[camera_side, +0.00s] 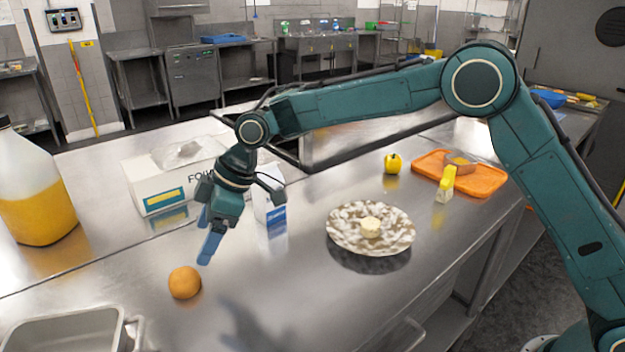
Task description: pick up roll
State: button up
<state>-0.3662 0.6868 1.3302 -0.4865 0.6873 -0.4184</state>
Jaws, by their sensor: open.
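The roll (184,282) is a round, orange-brown bun resting on the steel counter at the lower left. My gripper (208,245) is open and empty, with its blue fingers pointing down. Its fingertips are above and slightly right of the roll in the picture, apart from it. The fingers overlap in this view, so the gap between them is hard to see.
A foil box (160,190) and a small carton (270,207) stand behind my gripper. A juice jug (35,200) is at left, a grey metal pan (70,330) in front. A speckled plate (345,238), yellow apple (393,163) and orange board (485,183) lie right.

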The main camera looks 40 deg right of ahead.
aim_at(189, 271)
jog(key=shift+x, duration=2.7)
jog(key=shift+x, duration=2.6)
jog(key=shift+d, duration=0.1)
jog(key=c, duration=1.1)
notch_tip(189, 271, up, 20)
jog(key=shift+f, duration=0.1)
